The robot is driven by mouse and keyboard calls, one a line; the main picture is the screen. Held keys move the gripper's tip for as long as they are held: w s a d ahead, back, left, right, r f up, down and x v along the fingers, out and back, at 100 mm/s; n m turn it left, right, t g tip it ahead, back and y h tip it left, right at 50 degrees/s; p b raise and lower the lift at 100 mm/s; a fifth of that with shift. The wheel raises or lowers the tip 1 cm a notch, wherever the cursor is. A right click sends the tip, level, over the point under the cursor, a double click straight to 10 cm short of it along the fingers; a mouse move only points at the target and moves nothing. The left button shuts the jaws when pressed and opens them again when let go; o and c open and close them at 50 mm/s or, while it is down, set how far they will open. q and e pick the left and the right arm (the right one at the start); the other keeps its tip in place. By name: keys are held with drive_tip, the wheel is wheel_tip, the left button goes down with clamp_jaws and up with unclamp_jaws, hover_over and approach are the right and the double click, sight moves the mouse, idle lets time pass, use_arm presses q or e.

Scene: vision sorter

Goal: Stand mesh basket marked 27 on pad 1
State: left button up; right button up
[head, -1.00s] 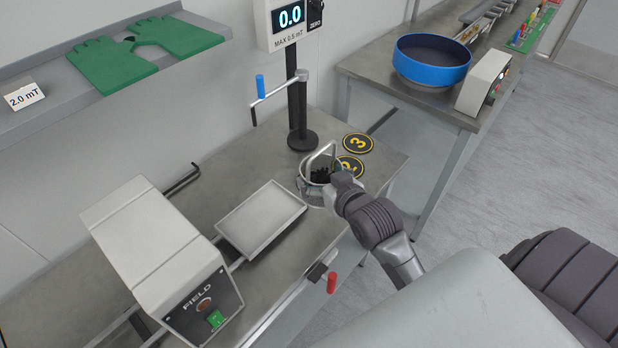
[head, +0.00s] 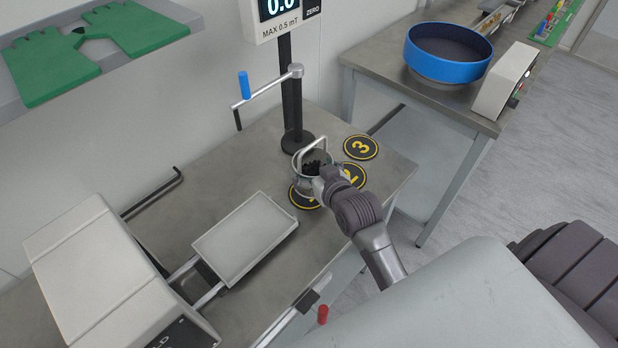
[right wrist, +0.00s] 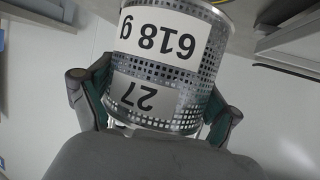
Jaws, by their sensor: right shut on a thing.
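The mesh basket (head: 301,180) is a small metal can with a raised wire handle and dark pieces inside. In the right wrist view the basket (right wrist: 205,75) carries upside-down labels reading 618 g and 27. My right gripper (head: 322,184) is shut on the basket's near side, with a finger on either side of it in the wrist view. Pad 1 (head: 301,201), black with a yellow ring, shows partly below the basket, which covers most of it. I cannot tell whether the basket touches the pad. My left gripper is not in view.
Pad 2 (head: 355,175) and pad 3 (head: 361,147) lie just right of the basket. A black post (head: 291,90) with a blue-handled crank stands close behind. A shallow tray (head: 245,240) lies to the left. The bench's front edge is near my arm.

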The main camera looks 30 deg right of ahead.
sight(303, 171)
drive_tip(key=shift+w+a+f, duration=0.35)
drive_tip(key=shift+w+f, duration=0.25)
drive_tip(key=shift+f, duration=0.05)
wheel_tip(303, 171, down, 2)
drive_tip(key=shift+f, duration=0.75)
drive_tip(key=o, duration=1.5)
drive_tip(key=shift+s+f, duration=0.1)
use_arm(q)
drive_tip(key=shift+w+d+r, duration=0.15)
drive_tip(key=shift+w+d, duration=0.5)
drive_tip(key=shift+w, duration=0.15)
